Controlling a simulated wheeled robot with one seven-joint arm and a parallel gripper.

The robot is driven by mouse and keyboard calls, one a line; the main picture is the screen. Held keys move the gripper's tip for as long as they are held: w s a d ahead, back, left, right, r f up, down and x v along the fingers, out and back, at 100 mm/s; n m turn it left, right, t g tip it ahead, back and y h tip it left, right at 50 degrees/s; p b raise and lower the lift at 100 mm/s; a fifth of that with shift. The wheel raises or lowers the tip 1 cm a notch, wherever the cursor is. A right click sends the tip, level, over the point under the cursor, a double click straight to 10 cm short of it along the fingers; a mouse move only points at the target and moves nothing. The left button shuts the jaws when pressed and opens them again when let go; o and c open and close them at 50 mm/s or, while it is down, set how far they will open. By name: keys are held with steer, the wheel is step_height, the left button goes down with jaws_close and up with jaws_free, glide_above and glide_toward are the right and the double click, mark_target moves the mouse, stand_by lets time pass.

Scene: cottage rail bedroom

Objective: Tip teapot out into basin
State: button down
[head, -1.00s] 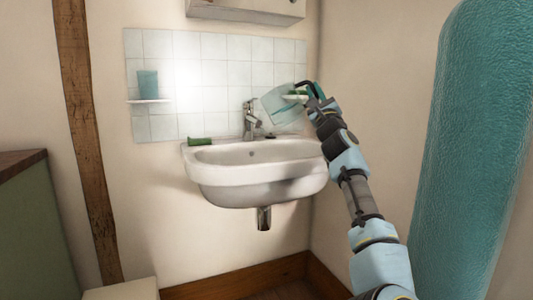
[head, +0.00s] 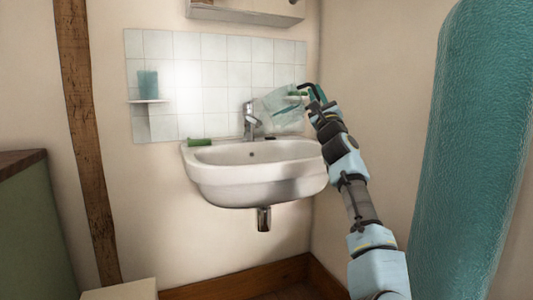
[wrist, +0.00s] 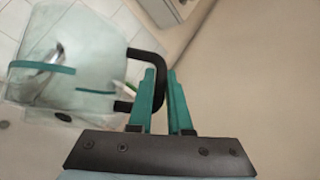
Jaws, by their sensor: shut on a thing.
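The teapot (head: 281,112) is a pale, see-through vessel with a dark handle and a teal band. It is tilted and held above the right back part of the white basin (head: 255,184), apart from it. It also shows in the wrist view (wrist: 95,45), at the left. My gripper (head: 313,96) is to the right of the teapot. In the wrist view my gripper (wrist: 162,84) has its teal fingers shut on the black handle (wrist: 146,54). I cannot tell whether anything pours out of the teapot.
A chrome tap (head: 250,120) stands at the basin's back, just left of the teapot. A green item (head: 200,142) lies on the basin's left rim. A teal cup (head: 148,85) stands on a small shelf. A cabinet (head: 245,12) hangs above. The right wall is close.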

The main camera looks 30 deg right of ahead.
steer(key=shift+s+d+f+m+g+h+b, duration=0.15)
steer(key=shift+s+d+f+m+h+b, duration=0.15)
steer(key=shift+f+m+h+b, duration=0.5)
steer(key=shift+s+d+f+m+g+h+b, duration=0.1)
steer(key=shift+s+d+f+m+h+b, duration=0.2)
steer(key=shift+m+b, duration=0.5)
steer(key=shift+s+d+f+m+g+h+b, duration=0.15)
steer(key=shift+s+f+m+h+b, duration=0.15)
steer(key=shift+f+m+h+b, duration=0.55)
stand_by(5.5)
